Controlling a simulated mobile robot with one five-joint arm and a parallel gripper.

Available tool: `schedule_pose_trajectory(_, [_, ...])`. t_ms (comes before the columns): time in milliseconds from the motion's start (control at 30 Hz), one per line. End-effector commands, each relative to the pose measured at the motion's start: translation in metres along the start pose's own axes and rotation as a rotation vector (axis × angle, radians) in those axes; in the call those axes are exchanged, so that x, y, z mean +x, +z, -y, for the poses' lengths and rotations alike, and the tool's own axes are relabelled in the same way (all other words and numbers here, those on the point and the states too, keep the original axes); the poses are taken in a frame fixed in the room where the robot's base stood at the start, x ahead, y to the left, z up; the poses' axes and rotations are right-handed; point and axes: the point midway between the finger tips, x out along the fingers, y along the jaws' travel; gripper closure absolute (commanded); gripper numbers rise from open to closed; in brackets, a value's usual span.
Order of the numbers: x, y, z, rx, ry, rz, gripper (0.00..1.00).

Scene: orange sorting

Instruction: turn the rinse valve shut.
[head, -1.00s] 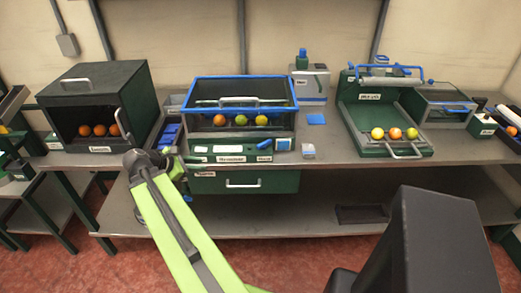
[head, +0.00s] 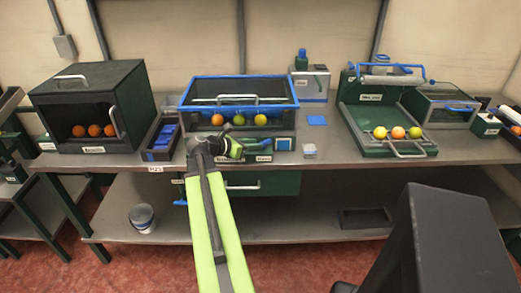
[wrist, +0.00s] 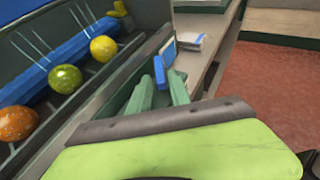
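The rinse unit (head: 190,100) is a dark tub with a blue rim in the middle of the bench. Its rinse valve appears to be the small blue lever (head: 264,142) on its front, right of the middle; the lever also shows in the wrist view (wrist: 159,72). My gripper (head: 239,149) is in front of the unit, just left of the lever. In the wrist view, my gripper's green fingers (wrist: 163,85) stand apart with the blue lever at their tips. I cannot tell whether they touch it.
A blue-and-white square (head: 283,143) is right of the lever, and a small pale box (head: 310,150) lies farther right. A dark cabinet (head: 135,85) stands left and a green tray unit (head: 350,115) right.

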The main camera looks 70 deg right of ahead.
Motion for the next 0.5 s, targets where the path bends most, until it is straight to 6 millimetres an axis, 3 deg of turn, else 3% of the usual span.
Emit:
schedule_pose_trajectory(33, [0.013,-0.004,-0.001,0.001,-0.001,0.0,0.76])
schedule_pose_trajectory(200, [0.034,-0.002,-0.001,0.0,0.001,0.0,0.76])
schedule_pose_trajectory(500, [0.039,0.0,-0.001,-0.001,0.002,0.0,0.76])
